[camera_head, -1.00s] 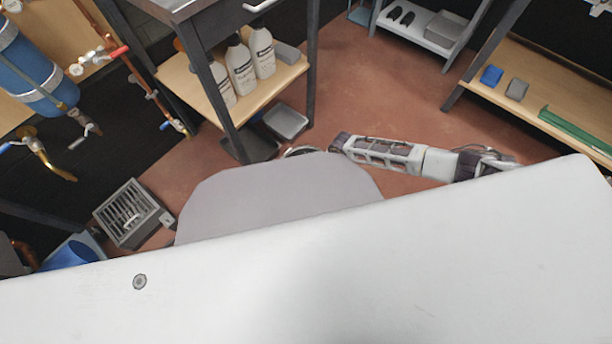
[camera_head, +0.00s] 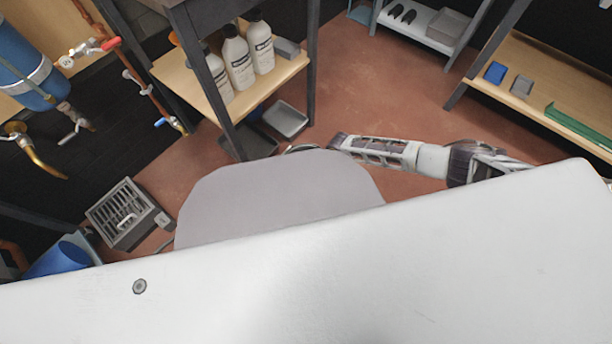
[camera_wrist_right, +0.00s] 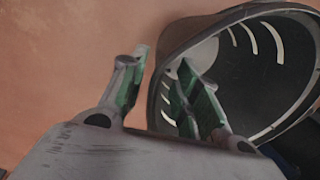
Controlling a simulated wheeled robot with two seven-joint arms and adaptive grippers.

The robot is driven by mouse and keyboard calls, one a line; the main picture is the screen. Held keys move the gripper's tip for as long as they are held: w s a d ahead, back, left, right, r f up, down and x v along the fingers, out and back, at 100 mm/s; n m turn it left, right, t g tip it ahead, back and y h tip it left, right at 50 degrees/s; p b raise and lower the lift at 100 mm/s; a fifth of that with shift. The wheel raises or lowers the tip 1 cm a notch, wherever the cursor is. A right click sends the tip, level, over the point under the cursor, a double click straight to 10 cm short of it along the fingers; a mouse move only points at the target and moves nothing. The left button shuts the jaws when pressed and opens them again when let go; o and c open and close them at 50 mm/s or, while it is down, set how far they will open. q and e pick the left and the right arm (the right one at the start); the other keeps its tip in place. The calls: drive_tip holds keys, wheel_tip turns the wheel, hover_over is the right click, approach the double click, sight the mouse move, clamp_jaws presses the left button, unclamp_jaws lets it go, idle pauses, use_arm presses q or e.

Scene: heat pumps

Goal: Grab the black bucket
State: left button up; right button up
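The black bucket (camera_wrist_right: 258,85) lies at the right of the right wrist view, its open mouth facing the camera and pale slots in its inner wall. My right gripper (camera_wrist_right: 163,62) is open at the bucket's left rim. One green-padded finger is outside the wall and the other overlaps the mouth, seemingly inside it. I cannot tell whether either finger touches the wall. In the head view a thin curved rim (camera_head: 301,148), perhaps the bucket's, shows beside the end of my right arm; my body hides the rest. My left gripper is not in view.
A shelf with white bottles (camera_head: 238,62) stands ahead, with a grey tray (camera_head: 285,119) on the floor beneath. A grey metal heater-like box (camera_head: 124,213) and a blue bucket (camera_head: 62,259) are at the left. A wooden shelf (camera_head: 537,84) is at the right. Reddish floor (camera_head: 375,88) between is clear.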

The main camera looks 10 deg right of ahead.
drive_tip(key=shift+f, duration=0.25)
idle(0.3)
clamp_jaws()
